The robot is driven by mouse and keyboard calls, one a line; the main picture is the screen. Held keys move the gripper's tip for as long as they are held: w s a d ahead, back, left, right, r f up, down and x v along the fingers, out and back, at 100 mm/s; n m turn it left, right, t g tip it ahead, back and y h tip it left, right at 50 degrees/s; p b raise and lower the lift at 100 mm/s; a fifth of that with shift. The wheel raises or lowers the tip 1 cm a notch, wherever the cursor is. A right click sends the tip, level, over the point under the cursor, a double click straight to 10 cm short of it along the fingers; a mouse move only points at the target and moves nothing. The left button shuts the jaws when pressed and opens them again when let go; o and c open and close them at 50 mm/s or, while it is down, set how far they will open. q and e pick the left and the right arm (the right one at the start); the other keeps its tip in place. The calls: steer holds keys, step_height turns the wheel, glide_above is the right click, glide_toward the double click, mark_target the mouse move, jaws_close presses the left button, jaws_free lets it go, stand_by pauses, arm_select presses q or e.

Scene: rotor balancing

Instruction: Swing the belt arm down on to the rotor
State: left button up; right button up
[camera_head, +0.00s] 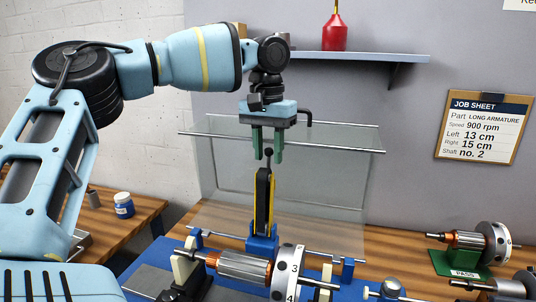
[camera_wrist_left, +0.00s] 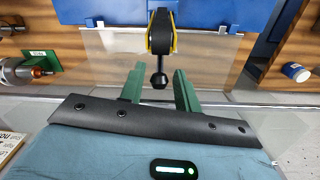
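The belt arm (camera_head: 263,198), black with yellow edges, stands upright on its blue base behind the rotor. Its black ball knob (camera_head: 268,153) is at the top. The rotor (camera_head: 243,265), with copper windings and a numbered disc (camera_head: 286,270), lies across the blue machine. My left gripper (camera_head: 268,150) points down over the belt arm with its green fingers open. In the left wrist view the knob (camera_wrist_left: 159,80) shows between the open fingers (camera_wrist_left: 158,70), with a gap on each side. My right gripper is not in view.
A clear guard panel (camera_head: 315,175) with metal rods stands behind the belt arm, close to my left gripper. Another rotor (camera_head: 465,240) rests on a green stand at the right. A shelf (camera_head: 365,56) with a red bottle (camera_head: 335,32) and a job sheet (camera_head: 484,127) are on the wall.

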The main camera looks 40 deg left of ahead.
arm_select(q)
steer(key=shift+f, duration=0.75)
jaws_close()
